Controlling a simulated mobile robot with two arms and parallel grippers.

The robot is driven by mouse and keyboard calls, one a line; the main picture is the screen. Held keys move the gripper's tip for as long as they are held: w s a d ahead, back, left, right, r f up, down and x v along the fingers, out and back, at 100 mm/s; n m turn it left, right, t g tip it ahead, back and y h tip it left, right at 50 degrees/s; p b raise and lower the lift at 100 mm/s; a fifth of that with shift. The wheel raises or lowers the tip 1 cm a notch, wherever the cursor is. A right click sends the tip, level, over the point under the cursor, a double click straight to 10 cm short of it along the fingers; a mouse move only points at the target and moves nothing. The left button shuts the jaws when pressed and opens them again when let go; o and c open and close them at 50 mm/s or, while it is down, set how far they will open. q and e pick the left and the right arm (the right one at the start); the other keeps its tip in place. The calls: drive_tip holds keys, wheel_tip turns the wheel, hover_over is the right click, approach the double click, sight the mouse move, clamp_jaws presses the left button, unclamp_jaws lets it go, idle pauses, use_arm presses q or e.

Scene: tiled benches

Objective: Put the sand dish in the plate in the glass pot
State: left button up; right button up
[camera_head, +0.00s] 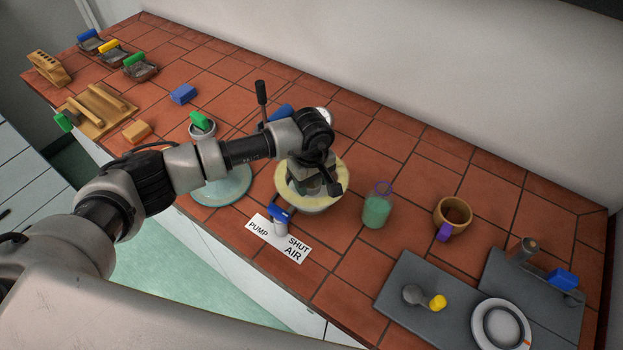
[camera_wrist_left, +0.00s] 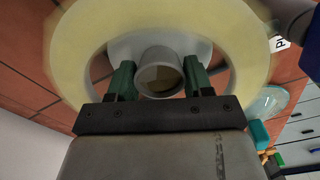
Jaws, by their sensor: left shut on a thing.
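The glass pot (camera_head: 283,188) stands mid-bench with a broad pale yellow rim, which fills much of the left wrist view (camera_wrist_left: 75,50). A pale grey surface (camera_wrist_left: 130,42) shows inside it, perhaps the plate; its outline is partly hidden. My left gripper (camera_head: 315,184) points down over the pot's opening. In the left wrist view its green fingers (camera_wrist_left: 160,82) are shut on a small grey round dish with brown content, seemingly the sand dish (camera_wrist_left: 160,70). I cannot tell whether the dish touches the plate. My right gripper is not in view.
A teal glass disc-like piece (camera_head: 225,190) lies left of the pot. A PUMP/SHUT/AIR label (camera_head: 278,240) and blue tap (camera_head: 281,214) are in front. A green-filled beaker (camera_head: 377,208) and tan mug (camera_head: 453,214) stand right, before grey mats (camera_head: 420,275).

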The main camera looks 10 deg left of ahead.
use_arm(q)
drive_tip(key=shift+f, duration=0.2)
drive_tip(key=o, duration=0.9)
drive_tip(key=shift+r, duration=0.15)
drive_tip(key=shift+r, duration=0.2)
drive_tip(key=shift+r+b, duration=2.1)
drive_tip(key=shift+r, duration=3.8)
